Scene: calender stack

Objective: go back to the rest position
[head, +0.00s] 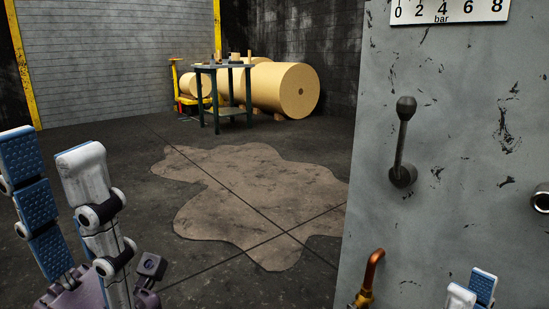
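My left gripper (50,150) is at the left edge of the head view, pointing up. Its white and blue-padded fingers are spread apart with nothing between them. My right gripper (471,292) shows only as white and blue finger parts at the bottom right edge, in front of the grey panel (460,150). The rest of it is below the picture, so its opening is hidden. A dark lever (403,140) on the panel points up, and neither gripper touches it.
A copper pipe with a brass fitting (372,275) stands by the panel's lower left. A brown patch (250,195) lies on the dark floor. Farther back are a green table (228,110), large tan rolls (285,90) and a yellow cart (190,100). The middle floor is open.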

